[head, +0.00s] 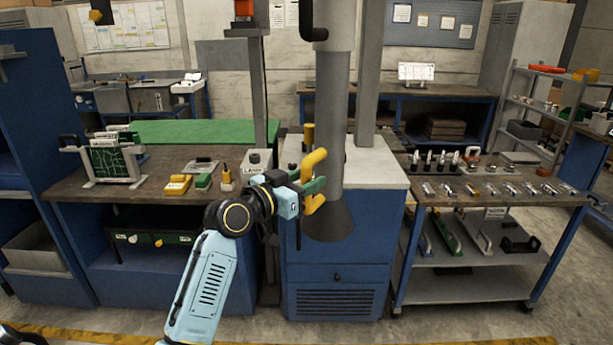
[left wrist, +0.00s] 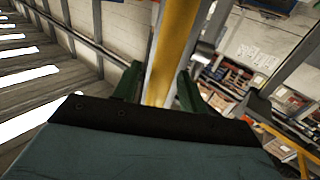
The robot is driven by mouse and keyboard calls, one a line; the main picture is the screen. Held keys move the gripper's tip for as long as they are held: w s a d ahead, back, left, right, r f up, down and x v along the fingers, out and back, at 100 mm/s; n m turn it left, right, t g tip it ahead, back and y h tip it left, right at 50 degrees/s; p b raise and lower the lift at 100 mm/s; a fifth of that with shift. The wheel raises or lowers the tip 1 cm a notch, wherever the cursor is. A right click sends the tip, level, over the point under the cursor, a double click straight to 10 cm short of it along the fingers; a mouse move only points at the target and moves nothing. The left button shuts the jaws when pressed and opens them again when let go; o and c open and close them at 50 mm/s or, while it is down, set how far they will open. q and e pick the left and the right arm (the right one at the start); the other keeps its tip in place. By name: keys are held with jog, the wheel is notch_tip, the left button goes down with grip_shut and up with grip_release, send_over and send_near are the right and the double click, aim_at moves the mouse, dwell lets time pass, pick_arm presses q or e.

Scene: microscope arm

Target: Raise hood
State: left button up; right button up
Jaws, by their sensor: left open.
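The hood (head: 328,218) is a dark grey flared cone at the lower end of a grey vertical duct (head: 333,110). It hangs in front of the blue cabinet. A yellow bent handle (head: 314,165) sits at the left of the duct, just above the hood. My left gripper (head: 312,188) is at this handle, its green fingers open. In the left wrist view the yellow bar (left wrist: 172,50) runs up between the two green fingers (left wrist: 158,88). Whether either finger touches the bar cannot be told. My right gripper is not in view.
A blue cabinet (head: 335,275) with a pale top stands behind the hood. A workbench (head: 70,185) with yellow and green parts and a board rack is at left. A cart (head: 480,185) with small metal parts is at right. Open floor lies in front.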

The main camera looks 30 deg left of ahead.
pick_arm(q)
jog(key=shift+w, duration=0.2)
grip_shut()
dwell(0.3)
